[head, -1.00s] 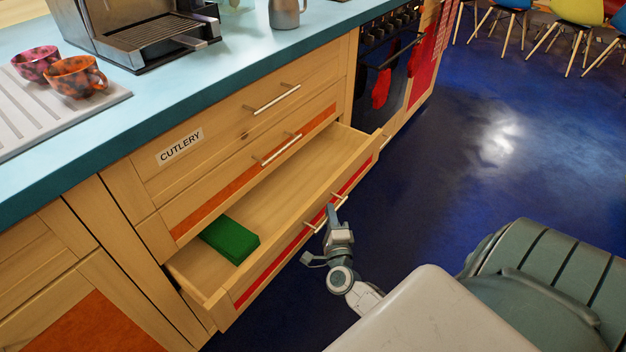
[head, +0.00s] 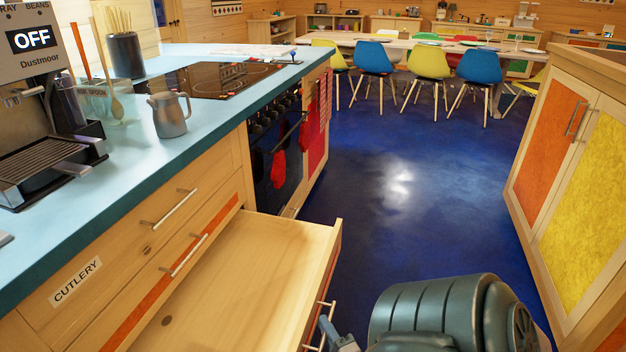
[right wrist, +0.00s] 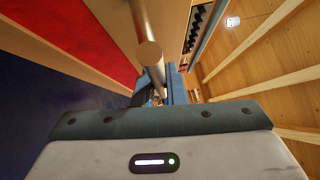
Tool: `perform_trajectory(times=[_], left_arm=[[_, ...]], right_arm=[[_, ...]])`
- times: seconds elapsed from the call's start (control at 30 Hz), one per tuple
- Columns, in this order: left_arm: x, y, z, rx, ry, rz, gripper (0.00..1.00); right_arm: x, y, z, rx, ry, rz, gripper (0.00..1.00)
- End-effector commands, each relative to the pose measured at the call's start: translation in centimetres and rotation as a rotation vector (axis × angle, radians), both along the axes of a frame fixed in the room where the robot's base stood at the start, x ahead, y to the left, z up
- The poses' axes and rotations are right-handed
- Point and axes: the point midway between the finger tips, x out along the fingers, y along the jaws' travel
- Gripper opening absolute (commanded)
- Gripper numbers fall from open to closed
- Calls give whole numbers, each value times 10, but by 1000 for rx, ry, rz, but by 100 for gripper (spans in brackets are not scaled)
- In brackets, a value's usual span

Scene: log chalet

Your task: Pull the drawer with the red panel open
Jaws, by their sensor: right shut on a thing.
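The drawer with the red panel (head: 230,290) stands well out from the cabinet in the head view. Its visible inside is bare wood, and its near part is cut off by the bottom edge. The red panel (right wrist: 75,40) shows in the right wrist view, beside the metal bar handle (right wrist: 148,48). The handle also shows on the drawer front in the head view (head: 323,315). My right gripper (head: 326,326) is at this handle, shut on it; its blue fingers (right wrist: 160,85) flank the bar in the wrist view. My left gripper is out of view.
Above are a shut drawer with an orange panel (head: 170,285) and a shut drawer labelled CUTLERY (head: 76,281). A jug (head: 168,115) and coffee machine (head: 45,120) stand on the blue counter.

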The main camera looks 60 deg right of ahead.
Motion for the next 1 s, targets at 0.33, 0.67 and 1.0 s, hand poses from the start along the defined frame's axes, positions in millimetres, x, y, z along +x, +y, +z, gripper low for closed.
perform_trajectory(times=[0.33,0.67,1.0], left_arm=[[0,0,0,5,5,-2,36],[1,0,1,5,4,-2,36],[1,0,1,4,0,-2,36]], right_arm=[[-5,-1,-1,2,3,-1,0],[-5,-1,-1,1,2,-1,32],[-16,5,-3,1,3,-2,32]])
